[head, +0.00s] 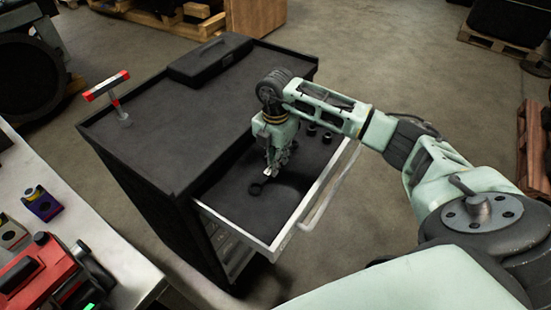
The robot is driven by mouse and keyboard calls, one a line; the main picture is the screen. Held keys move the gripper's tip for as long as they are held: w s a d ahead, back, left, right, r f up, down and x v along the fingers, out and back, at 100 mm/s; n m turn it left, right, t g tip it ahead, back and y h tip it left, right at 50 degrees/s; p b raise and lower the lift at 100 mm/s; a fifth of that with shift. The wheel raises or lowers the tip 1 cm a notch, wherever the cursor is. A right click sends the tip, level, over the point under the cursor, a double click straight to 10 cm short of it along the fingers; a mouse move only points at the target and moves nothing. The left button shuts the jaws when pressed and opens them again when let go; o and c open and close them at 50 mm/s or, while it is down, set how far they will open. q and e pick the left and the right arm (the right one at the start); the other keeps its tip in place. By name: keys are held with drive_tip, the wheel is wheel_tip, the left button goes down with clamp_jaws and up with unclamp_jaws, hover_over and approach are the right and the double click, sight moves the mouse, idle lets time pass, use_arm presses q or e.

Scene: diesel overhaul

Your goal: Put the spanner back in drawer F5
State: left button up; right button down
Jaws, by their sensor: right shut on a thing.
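An open drawer (283,232) with a pale metal rim sticks out of the front of the dark tool cabinet (140,135). I cannot read a label on it. My right gripper (274,168) points down into this drawer and is shut on the dark spanner. I cannot tell whether the spanner touches the floor. My left gripper is not in view.
Several small dark cylindrical parts (326,138) stand in the drawer's far right end. A dark toolbox (210,60) and a red T-shaped item (107,86) are on the cabinet top. A bench (95,245) with red equipment is at lower left.

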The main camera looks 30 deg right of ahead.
drive_tip(key=shift+f, duration=0.1)
drive_tip(key=shift+f+b, duration=0.85)
drive_tip(key=shift+f, duration=0.25)
drive_tip(key=c, duration=1.6)
unclamp_jaws()
